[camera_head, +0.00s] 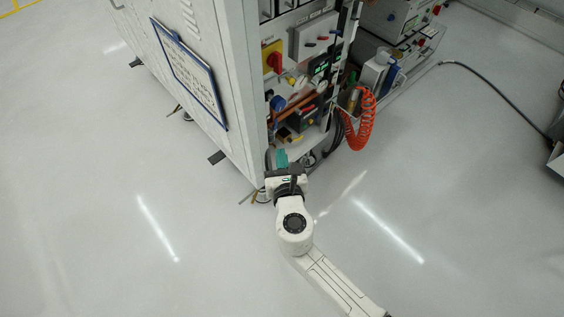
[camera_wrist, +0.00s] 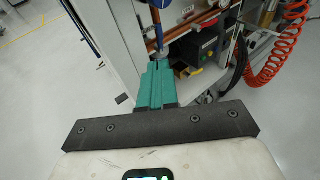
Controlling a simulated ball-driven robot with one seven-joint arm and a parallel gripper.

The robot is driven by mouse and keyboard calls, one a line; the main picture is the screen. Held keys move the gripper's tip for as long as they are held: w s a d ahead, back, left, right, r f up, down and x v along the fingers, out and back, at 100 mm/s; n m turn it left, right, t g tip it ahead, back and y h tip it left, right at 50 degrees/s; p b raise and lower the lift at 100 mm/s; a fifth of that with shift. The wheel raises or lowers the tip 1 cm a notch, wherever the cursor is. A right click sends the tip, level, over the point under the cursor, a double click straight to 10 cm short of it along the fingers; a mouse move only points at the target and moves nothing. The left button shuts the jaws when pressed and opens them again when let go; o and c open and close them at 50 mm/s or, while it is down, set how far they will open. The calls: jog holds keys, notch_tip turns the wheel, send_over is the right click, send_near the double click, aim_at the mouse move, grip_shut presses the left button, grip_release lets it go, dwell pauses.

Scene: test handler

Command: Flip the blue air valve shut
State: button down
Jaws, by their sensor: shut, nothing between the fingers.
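A round blue part (camera_head: 278,102), which looks like the blue air valve, sits at the left of the cabinet's open front, beside a copper-coloured pipe. In the wrist view a blue part (camera_wrist: 160,4) shows at the top edge, cut off; its handle position cannot be made out. My gripper (camera_head: 282,156) has teal fingers and is below the blue part in the head picture, apart from it, by the cabinet's lower front corner. In the wrist view the gripper (camera_wrist: 158,68) is shut and empty, pointing toward the open front.
A white cabinet (camera_head: 215,85) carries a blue-framed panel (camera_head: 188,72) on its left side. A red-and-yellow switch (camera_head: 273,60) is above the blue part. A coiled orange hose (camera_head: 362,122) hangs to the right. A black cable (camera_head: 500,92) crosses the floor. Open floor lies left and in front.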

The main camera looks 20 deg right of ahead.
aim_at(275, 123)
jog(key=x, duration=0.3)
jog(key=b+x, duration=0.1)
jog(key=x, duration=0.1)
jog(key=b+x, duration=0.1)
jog(key=x, duration=0.2)
jog(key=shift+w+d+r, duration=0.15)
jog(key=shift+w+r, duration=0.2)
jog(key=shift+w+d, duration=0.15)
jog(key=shift+w, duration=0.3)
jog(key=shift+r, duration=0.15)
